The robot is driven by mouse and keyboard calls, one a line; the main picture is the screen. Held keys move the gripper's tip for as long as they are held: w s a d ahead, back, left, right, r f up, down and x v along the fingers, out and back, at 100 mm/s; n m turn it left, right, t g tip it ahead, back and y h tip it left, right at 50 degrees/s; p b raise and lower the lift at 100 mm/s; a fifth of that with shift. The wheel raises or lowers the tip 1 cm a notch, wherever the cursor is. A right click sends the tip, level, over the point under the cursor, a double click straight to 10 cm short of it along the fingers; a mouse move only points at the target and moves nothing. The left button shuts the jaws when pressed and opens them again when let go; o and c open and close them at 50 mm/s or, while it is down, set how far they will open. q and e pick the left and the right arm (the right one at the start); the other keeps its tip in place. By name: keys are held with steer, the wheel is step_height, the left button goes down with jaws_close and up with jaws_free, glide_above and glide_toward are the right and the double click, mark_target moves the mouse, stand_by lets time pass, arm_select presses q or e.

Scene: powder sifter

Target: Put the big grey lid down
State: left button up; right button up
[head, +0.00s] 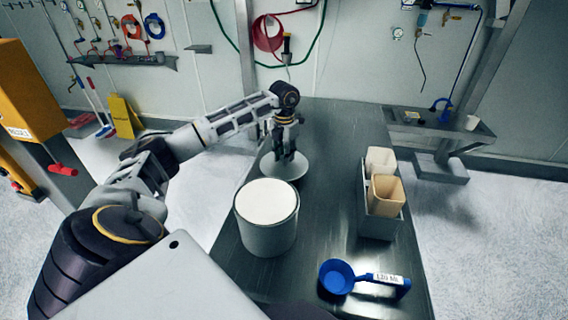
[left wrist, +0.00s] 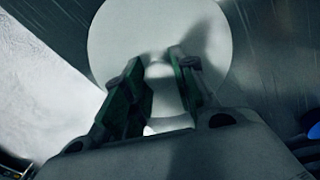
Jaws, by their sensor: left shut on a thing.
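The big grey lid (head: 285,171) is a round disc behind the tub, over the metal table (head: 324,128). My left gripper (head: 286,152) is above the lid and shut on its knob. In the left wrist view the lid (left wrist: 120,38) fills the upper middle, with its knob between the fingers of my left gripper (left wrist: 160,72). The lid looks level and low over the table; I cannot tell whether it touches. My right gripper is not in view.
An open tub (head: 268,231) filled with white powder stands just in front of the lid. A grey bin (head: 380,224) with beige scoops stands at the right. A blue scoop (head: 338,277) lies near the front. The table is clear behind the lid.

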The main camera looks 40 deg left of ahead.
arm_select(q)
steer(key=shift+f, duration=1.9)
steer(key=shift+f, duration=0.15)
steer(key=o, duration=1)
steer(key=shift+r, duration=6.2)
